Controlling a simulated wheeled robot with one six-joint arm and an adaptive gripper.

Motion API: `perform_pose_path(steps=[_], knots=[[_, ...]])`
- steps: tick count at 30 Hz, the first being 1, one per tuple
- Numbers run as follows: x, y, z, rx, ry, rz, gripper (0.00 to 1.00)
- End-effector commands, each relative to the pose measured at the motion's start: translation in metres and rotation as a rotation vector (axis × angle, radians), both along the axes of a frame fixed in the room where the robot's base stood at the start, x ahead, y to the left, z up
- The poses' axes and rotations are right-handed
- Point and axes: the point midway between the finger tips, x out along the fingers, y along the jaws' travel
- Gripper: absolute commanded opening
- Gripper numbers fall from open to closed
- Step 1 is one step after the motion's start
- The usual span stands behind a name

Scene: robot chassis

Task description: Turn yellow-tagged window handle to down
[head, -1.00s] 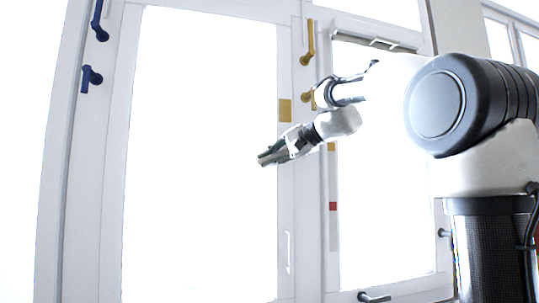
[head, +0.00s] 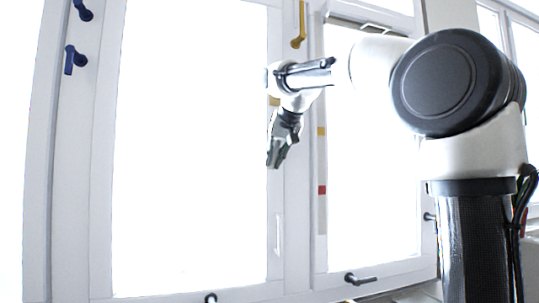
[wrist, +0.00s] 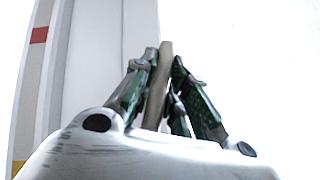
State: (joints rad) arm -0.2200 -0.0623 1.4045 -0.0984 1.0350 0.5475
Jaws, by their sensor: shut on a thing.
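My gripper (head: 275,158) points down beside the window frame post in the head view. In the wrist view, my gripper (wrist: 160,95) is shut around a slim grey-tan bar (wrist: 164,72), which appears to be the window handle. The bar stands nearly upright in that picture and leans slightly. The handle is hidden behind my gripper in the head view. A yellow tag (head: 274,101) shows partly on the frame, just above my gripper and behind my wrist.
A yellow handle (head: 300,28) is above my wrist, and blue handles (head: 75,60) are at upper left. A strip right of the post carries a yellow mark (head: 321,131) and a red mark (head: 322,190). A dark handle (head: 361,279) is below. A white pull (head: 279,237) is under my gripper.

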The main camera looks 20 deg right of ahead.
Motion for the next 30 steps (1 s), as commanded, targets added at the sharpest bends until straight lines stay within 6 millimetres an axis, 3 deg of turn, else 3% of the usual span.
perform_pose_path(steps=[12,30], knots=[[0.000,-0.016,-0.003,-0.245,0.002,0.000,0.00],[0.000,-0.020,-0.004,-0.303,0.002,-0.001,0.00]])
